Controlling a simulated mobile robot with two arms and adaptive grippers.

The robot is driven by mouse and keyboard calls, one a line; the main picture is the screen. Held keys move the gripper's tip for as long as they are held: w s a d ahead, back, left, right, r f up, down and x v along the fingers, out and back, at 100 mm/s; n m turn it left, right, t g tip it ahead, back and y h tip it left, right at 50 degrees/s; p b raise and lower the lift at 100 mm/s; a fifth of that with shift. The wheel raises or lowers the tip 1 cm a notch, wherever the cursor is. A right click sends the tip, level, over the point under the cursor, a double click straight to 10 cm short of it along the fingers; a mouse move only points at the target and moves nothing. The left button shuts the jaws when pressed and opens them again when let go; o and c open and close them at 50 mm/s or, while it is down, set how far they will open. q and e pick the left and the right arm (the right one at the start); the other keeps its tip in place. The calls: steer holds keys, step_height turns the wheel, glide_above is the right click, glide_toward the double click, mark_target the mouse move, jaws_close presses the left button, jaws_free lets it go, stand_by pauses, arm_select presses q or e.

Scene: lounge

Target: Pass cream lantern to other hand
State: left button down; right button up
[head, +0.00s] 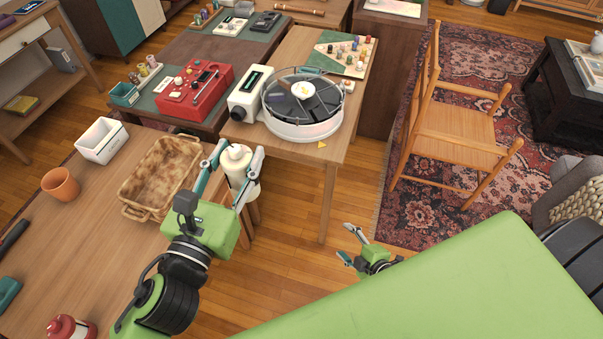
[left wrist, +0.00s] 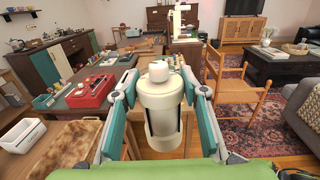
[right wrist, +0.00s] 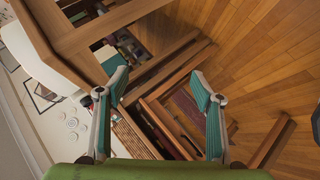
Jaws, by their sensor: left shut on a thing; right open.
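The cream lantern (head: 238,166) is upright between the fingers of my left gripper (head: 232,170), which is shut on it. It is held near the right edge of the wooden table. In the left wrist view the lantern (left wrist: 160,105) fills the space between the fingers, with its rounded cap on top. My right gripper (head: 354,249) is open and empty, lower and to the right of the lantern, apart from it. Its spread fingers (right wrist: 160,105) show nothing between them in the right wrist view.
A second table (head: 327,157) holds a round device (head: 303,104). A wooden chair (head: 455,133) stands on the rug. Floor between is clear.

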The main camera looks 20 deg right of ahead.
steer(key=w+a+r+n+t+y, duration=0.1)
steer(key=w+r+n+y, duration=0.2)
steer(key=r, duration=0.5)
steer(key=w+a+r+n+t+y, duration=0.1)
steer(key=w+r+n+t, duration=0.1)
steer(key=w+r+n, duration=0.35)
steer(key=w+a+r+n+t+y, duration=0.15)
steer(key=r+n, duration=0.25)
steer(key=r, duration=0.6)
steer(key=s+a+r+n+g+y, duration=0.1)
steer(key=a+r+n+y, duration=0.25)
steer(key=r+n, duration=0.25)
steer(key=s+a+r+n+g+y, duration=0.1)
steer(key=a+r+n+g+y, duration=0.2)
steer(key=r+n, duration=0.35)
steer(key=n+g+y, duration=0.4)
steer(key=n+g, duration=0.1)
steer(key=n, duration=0.5)
glide_toward(238, 178)
step_height(238, 178, down, 4)
steer(key=w+d, duration=0.2)
steer(key=w, duration=0.1)
steer(key=n, duration=0.1)
steer(key=shift+h, duration=0.3)
steer(key=x, duration=1.1)
steer(key=shift+s+a+r, duration=0.25)
steer(key=shift+a+r, duration=0.1)
steer(key=shift+a, duration=0.15)
steer(key=shift+c, duration=0.4)
